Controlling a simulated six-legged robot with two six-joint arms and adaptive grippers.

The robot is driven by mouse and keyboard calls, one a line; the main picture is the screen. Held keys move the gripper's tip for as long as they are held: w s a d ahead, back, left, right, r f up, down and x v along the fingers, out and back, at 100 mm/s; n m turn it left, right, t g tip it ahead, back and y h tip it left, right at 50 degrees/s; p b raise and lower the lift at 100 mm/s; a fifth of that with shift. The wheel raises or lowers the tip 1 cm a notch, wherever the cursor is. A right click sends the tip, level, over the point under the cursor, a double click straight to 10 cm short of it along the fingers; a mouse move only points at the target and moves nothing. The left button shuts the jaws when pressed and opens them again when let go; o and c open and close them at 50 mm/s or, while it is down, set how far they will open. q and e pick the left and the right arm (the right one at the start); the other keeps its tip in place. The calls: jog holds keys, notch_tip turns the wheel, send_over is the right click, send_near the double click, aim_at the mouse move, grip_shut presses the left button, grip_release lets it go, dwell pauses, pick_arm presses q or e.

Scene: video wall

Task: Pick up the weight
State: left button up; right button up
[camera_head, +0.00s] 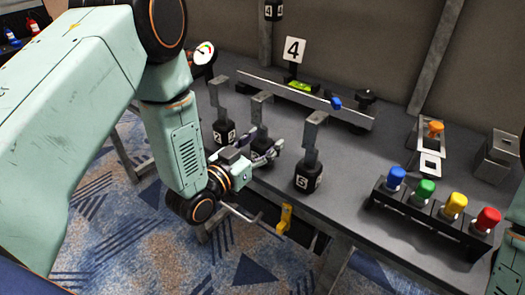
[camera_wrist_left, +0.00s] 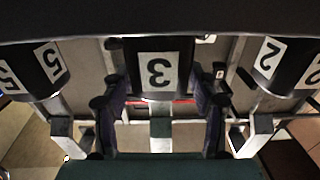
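Three black weights with white number labels and grey metal uprights stand along the table's front. The weight labelled 2 (camera_head: 224,133) is at the left, the one labelled 5 (camera_head: 308,178) at the right. The middle weight is partly hidden by my left gripper (camera_head: 268,151) in the head view. The left wrist view, upside down, shows its label as 3 (camera_wrist_left: 158,70). In that view the left gripper (camera_wrist_left: 160,108) is open, one finger on each side of weight 3; contact cannot be told. My right gripper is out of view.
A rack with blue, green, yellow and red knobs (camera_head: 425,192) stands at the right. A yellow piece (camera_head: 286,218) is at the table's front edge.

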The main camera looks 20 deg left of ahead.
pick_arm(q)
grip_shut()
jog(key=shift+r, duration=0.15)
dwell(0.5)
